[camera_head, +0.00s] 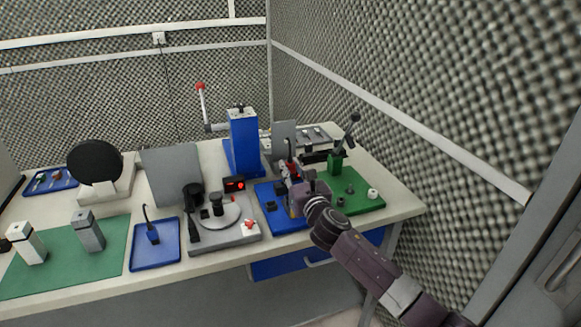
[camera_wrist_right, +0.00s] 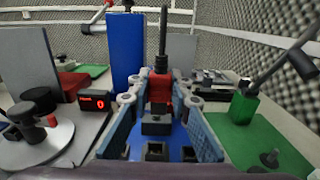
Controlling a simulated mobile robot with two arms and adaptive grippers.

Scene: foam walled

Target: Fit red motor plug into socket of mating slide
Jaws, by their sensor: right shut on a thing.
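The red motor plug (camera_wrist_right: 160,87) stands upright between the fingertips of my right gripper (camera_wrist_right: 161,93), with a black cable rising from its top. It also shows small in the head view (camera_head: 291,168). My right gripper (camera_head: 293,178) is shut on it, over the blue board (camera_head: 267,190). In the right wrist view a dark block (camera_wrist_right: 155,126) lies just below the plug on the blue board; I cannot tell whether they touch. A dark piece with a square opening (camera_wrist_right: 156,149) lies nearer. I cannot tell which part is the mating slide's socket. My left gripper is not in view.
A green board (camera_head: 366,200) with a green lever stand (camera_head: 335,163) lies to the right. A tall blue press (camera_head: 243,143) stands behind. A grey base with a round disc (camera_head: 221,216) and a red-lit display (camera_head: 235,184) are to the left. A foam wall borders the right side.

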